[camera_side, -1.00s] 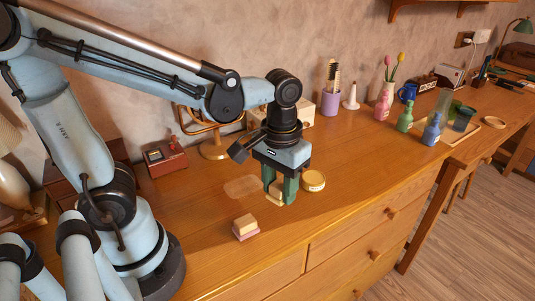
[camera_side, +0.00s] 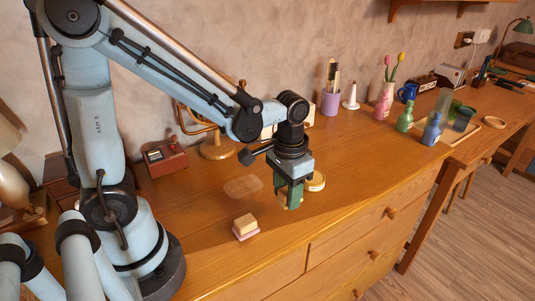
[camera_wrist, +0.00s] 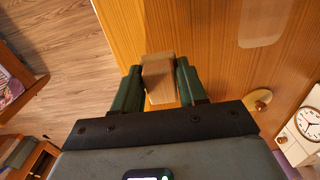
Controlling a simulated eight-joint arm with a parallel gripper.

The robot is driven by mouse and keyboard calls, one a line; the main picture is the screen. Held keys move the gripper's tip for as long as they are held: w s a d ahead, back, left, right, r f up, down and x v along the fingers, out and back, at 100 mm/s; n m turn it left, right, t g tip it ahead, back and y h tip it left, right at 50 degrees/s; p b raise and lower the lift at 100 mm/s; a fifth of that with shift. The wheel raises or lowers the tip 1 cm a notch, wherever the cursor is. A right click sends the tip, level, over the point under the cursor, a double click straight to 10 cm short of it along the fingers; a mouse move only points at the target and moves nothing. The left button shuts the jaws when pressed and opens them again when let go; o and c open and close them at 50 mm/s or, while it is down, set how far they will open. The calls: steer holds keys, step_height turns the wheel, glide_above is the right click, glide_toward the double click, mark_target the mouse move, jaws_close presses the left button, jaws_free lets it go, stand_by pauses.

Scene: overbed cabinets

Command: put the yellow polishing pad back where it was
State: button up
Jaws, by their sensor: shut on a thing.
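My gripper (camera_side: 288,196) is over the desk near its front edge, fingers pointing down. It is shut on the polishing pad, whose tan, wood-like block (camera_wrist: 160,78) shows between the green fingers (camera_wrist: 158,90) in the wrist view. In the side view the fingers mostly hide it; its yellow face is not clear, and I cannot tell whether it touches the desk. A pale patch (camera_side: 242,187) on the desk lies to the left of the gripper and also shows in the wrist view (camera_wrist: 262,22).
A similar tan block with a pink base (camera_side: 245,227) stands on the desk left of and nearer than my gripper. Bottles (camera_side: 431,130) stand farther right. The desk between them is clear.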

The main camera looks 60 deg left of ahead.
mark_target(285, 214)
steer(key=shift+w+a+f, duration=0.35)
steer(key=shift+a+f, duration=0.05)
steer(key=shift+a, duration=0.15)
steer(key=shift+f, duration=2)
steer(key=shift+f, duration=0.1)
steer(key=o, duration=1)
